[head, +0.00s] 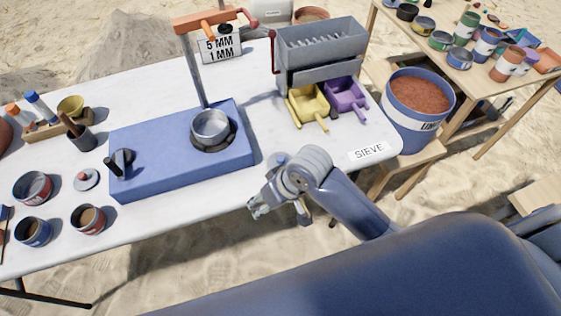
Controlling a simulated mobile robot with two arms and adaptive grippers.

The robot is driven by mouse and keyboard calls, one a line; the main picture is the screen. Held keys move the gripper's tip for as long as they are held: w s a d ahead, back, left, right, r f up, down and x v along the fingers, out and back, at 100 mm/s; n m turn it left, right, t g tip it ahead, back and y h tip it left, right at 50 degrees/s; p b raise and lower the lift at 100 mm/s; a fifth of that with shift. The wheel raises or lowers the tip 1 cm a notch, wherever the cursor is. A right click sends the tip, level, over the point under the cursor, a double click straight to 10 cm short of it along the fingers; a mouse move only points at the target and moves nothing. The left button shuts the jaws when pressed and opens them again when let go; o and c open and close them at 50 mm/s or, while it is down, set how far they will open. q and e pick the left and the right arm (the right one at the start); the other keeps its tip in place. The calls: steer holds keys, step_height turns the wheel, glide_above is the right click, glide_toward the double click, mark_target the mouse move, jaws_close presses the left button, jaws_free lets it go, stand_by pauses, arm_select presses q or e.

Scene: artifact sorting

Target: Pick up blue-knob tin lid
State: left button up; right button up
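I see no lid with a clearly blue knob. A small pale lid with a reddish knob (86,179) lies on the white table, left of the blue machine. A blue-banded tin (33,231) and two red-banded tins, one behind (33,187) and one to the right (88,219), stand near it. My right gripper (257,208) is over the table's front edge, right of the blue machine and well apart from the lid. I cannot tell whether its fingers are open or shut. My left gripper is not in view.
The blue machine (180,165) with a metal cup (210,128) and a tall post stands mid-table. A grey sieve box (322,50) with yellow (308,103) and purple (346,93) trays is at the back right. A dark cup (79,135) holds tools behind the lid.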

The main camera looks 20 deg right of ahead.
mark_target(281, 158)
steer(key=shift+g+h, duration=0.5)
steer(key=shift+g, duration=0.3)
steer(key=w+r, duration=0.1)
steer(key=w, duration=0.1)
steer(key=w+r, duration=0.1)
steer(key=w, duration=0.1)
steer(key=w+r, duration=0.1)
steer(key=w, duration=0.1)
steer(key=shift+r, duration=0.35)
steer(key=w+d+r+m+g+h, duration=0.1)
steer(key=w+d+r+m+h, duration=0.2)
steer(key=w+d+r, duration=0.4)
steer(key=f, duration=1.1)
steer(key=shift+s+d+p, duration=0.25)
steer(key=shift+d+p, duration=0.1)
steer(key=shift+p, duration=0.05)
steer(key=shift+c, duration=0.3)
steer(key=c, duration=0.8)
